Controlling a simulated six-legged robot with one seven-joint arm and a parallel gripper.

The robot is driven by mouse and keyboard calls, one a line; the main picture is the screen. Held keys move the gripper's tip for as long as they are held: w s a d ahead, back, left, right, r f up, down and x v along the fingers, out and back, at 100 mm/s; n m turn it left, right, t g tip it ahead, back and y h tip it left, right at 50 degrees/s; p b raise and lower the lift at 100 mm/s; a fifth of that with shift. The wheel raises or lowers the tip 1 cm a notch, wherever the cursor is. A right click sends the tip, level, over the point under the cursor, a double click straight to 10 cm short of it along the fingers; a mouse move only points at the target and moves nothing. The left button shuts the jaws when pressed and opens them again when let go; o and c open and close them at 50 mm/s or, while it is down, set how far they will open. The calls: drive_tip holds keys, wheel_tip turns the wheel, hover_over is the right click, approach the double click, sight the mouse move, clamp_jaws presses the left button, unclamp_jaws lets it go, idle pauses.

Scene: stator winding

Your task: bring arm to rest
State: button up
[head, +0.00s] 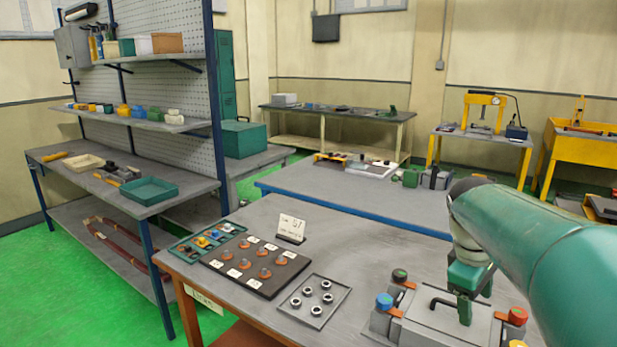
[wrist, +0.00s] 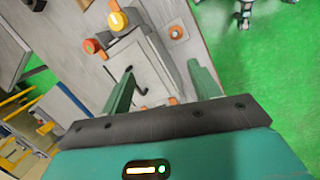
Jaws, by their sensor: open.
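My green arm (head: 540,250) reaches in from the right edge of the head view. My gripper (head: 465,308) points down over the grey fixture (head: 415,325), close to its black handle. In the wrist view my gripper (wrist: 160,82) has its two green fingers spread wide, with nothing held between them. The fixture (wrist: 135,58) shows beyond and between the fingers. Whether a fingertip touches the fixture I cannot tell.
A blue-edged table (head: 330,190) stands behind.

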drive_tip(key=s+a+f+m+t+y, duration=0.1)
drive_tip(key=s+a+f+m+t, duration=0.1)
drive_tip(key=s+a, duration=0.5)
drive_tip(key=s+a+f+m+t+y, duration=0.2)
drive_tip(key=s+a+m+t, duration=0.1)
drive_tip(key=s+a+m, duration=0.2)
drive_tip(key=s+a, duration=0.2)
drive_tip(key=a, duration=0.1)
drive_tip(key=shift+s+a, duration=0.3)
drive_tip(key=shift+s, duration=0.1)
